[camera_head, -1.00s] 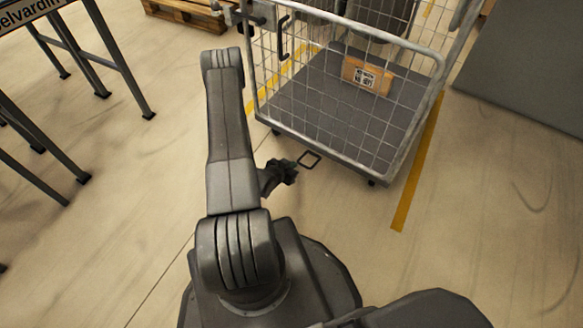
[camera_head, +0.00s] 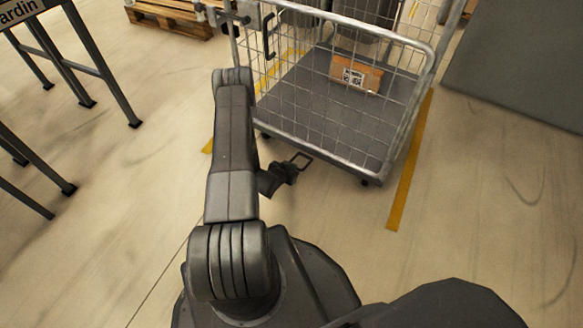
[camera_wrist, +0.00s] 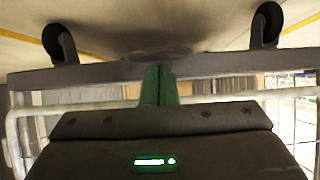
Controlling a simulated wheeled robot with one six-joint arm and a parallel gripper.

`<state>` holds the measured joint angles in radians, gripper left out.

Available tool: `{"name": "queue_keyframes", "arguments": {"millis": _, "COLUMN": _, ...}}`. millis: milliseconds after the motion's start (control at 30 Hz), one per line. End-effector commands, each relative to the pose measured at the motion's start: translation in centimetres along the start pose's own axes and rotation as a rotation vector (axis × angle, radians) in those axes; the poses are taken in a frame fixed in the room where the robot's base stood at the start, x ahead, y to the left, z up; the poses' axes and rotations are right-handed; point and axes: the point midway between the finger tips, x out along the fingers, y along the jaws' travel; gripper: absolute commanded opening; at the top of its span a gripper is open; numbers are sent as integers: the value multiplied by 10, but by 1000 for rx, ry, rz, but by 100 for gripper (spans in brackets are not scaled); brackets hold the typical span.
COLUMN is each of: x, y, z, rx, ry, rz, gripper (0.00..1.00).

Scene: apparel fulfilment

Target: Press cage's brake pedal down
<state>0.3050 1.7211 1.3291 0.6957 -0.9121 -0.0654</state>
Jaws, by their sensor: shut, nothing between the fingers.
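The brake pedal is a dark, thin looped frame (camera_head: 303,158) low at the front edge of the cage, just above the floor. My gripper (camera_head: 293,170) is shut and empty, right at the pedal's near end in the head view. I cannot tell there whether they touch. In the wrist view my green fingertips (camera_wrist: 160,84) are together, in front of the dark edge of the cage base (camera_wrist: 95,75). The pedal cannot be made out there. The wire cage (camera_head: 345,165) stands upright on casters, with a labelled cardboard box (camera_head: 368,78) on its deck.
Yellow floor tape (camera_head: 408,170) runs along the cage's right side. A grey metal-legged table (camera_head: 105,65) stands at the left and a wooden pallet (camera_head: 170,18) behind. A grey flat surface (camera_head: 520,65) lies at the right. The floor in front of the cage is clear.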

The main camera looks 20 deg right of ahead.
Motion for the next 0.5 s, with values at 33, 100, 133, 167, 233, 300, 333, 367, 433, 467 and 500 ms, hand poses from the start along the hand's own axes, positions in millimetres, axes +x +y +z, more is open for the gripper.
{"name": "queue_keyframes", "arguments": {"millis": 33, "x": 0, "y": 0, "z": 0, "rx": 0, "ry": 0, "rz": 0, "gripper": 0}}
{"name": "queue_keyframes", "arguments": {"millis": 100, "x": 0, "y": 0, "z": 1, "rx": 0, "ry": 0, "rz": 0, "gripper": 0}}
{"name": "queue_keyframes", "arguments": {"millis": 133, "x": 0, "y": 0, "z": 2, "rx": 0, "ry": 0, "rz": 0, "gripper": 0}}
{"name": "queue_keyframes", "arguments": {"millis": 167, "x": 1, "y": 0, "z": 3, "rx": 0, "ry": 0, "rz": 0, "gripper": 0}}
{"name": "queue_keyframes", "arguments": {"millis": 233, "x": 2, "y": 0, "z": 6, "rx": 0, "ry": 0, "rz": 0, "gripper": 0}}
{"name": "queue_keyframes", "arguments": {"millis": 300, "x": 2, "y": 0, "z": 8, "rx": 0, "ry": 0, "rz": 0, "gripper": 0}}
{"name": "queue_keyframes", "arguments": {"millis": 333, "x": 2, "y": 0, "z": 8, "rx": 0, "ry": 0, "rz": 0, "gripper": 0}}
{"name": "queue_keyframes", "arguments": {"millis": 367, "x": 2, "y": 0, "z": 8, "rx": 0, "ry": 0, "rz": 0, "gripper": 0}}
{"name": "queue_keyframes", "arguments": {"millis": 433, "x": 2, "y": 0, "z": 9, "rx": 1, "ry": 0, "rz": 0, "gripper": 0}}
{"name": "queue_keyframes", "arguments": {"millis": 467, "x": 2, "y": 0, "z": 10, "rx": 0, "ry": 0, "rz": 0, "gripper": 0}}
{"name": "queue_keyframes", "arguments": {"millis": 500, "x": 2, "y": 0, "z": 10, "rx": 1, "ry": 0, "rz": 0, "gripper": 0}}
